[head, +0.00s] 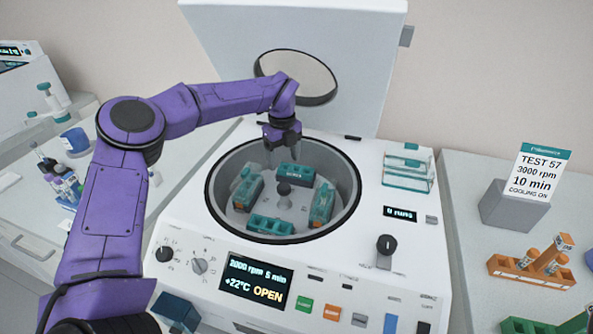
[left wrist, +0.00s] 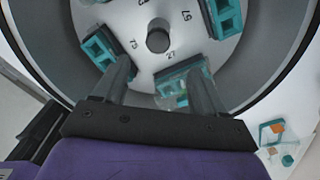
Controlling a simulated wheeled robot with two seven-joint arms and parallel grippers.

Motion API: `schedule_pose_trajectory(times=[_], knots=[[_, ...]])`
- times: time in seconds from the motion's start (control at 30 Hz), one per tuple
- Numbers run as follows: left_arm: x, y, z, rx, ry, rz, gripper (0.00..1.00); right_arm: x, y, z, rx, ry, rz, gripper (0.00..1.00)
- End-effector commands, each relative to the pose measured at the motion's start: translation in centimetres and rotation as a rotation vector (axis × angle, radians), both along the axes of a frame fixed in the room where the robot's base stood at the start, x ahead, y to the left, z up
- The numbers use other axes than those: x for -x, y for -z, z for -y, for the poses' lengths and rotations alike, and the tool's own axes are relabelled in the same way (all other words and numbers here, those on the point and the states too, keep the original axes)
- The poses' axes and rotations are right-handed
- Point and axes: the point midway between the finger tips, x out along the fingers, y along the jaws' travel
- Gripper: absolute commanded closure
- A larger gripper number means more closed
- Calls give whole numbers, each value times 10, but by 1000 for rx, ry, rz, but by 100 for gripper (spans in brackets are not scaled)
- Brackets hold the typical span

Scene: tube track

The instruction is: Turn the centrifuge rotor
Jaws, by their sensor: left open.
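The centrifuge (head: 385,275) stands with its lid (head: 320,35) raised and its display (head: 255,280) reads OPEN. The rotor (head: 290,207) lies in the round bowl, with a dark central hub (head: 284,189) and several teal buckets, such as the front bucket (head: 270,226) and the back bucket (head: 295,176). My left gripper (head: 283,150) points down over the back of the bowl, open. In the left wrist view its fingers (left wrist: 159,70) are apart near the rotor's (left wrist: 190,38) edge, by a teal bucket (left wrist: 181,80). Contact cannot be told. My right gripper is not in view.
A sign (head: 540,172) reads TEST 57, 3000 rpm, 10 min, cooling on. An orange tube rack (head: 530,273) stands at right. A clear and teal box (head: 408,167) sits on the centrifuge top. Tubes and bottles crowd the left bench. The raised lid stands behind the bowl.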

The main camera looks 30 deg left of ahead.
Motion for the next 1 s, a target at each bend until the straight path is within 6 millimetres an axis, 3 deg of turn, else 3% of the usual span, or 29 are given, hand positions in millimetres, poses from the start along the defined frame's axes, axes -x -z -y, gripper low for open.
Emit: schedule_pose_trajectory(times=[0.17, 0.53, 0.7, 0.9, 0.97, 1.0], knots=[[1, 17, 0, 0, 0, -4, 29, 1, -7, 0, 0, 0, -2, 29], [1, 92, 1, -1, 2, -3, 29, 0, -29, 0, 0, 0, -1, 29], [1, 105, 0, 0, 0, 0, 29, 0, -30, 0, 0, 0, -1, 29], [1, 105, 0, 0, 0, 0, 29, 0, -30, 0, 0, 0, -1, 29], [1, 105, 0, 0, 0, 0, 45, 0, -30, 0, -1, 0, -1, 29], [1, 105, 0, 0, 0, 0, 58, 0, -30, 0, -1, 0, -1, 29]])
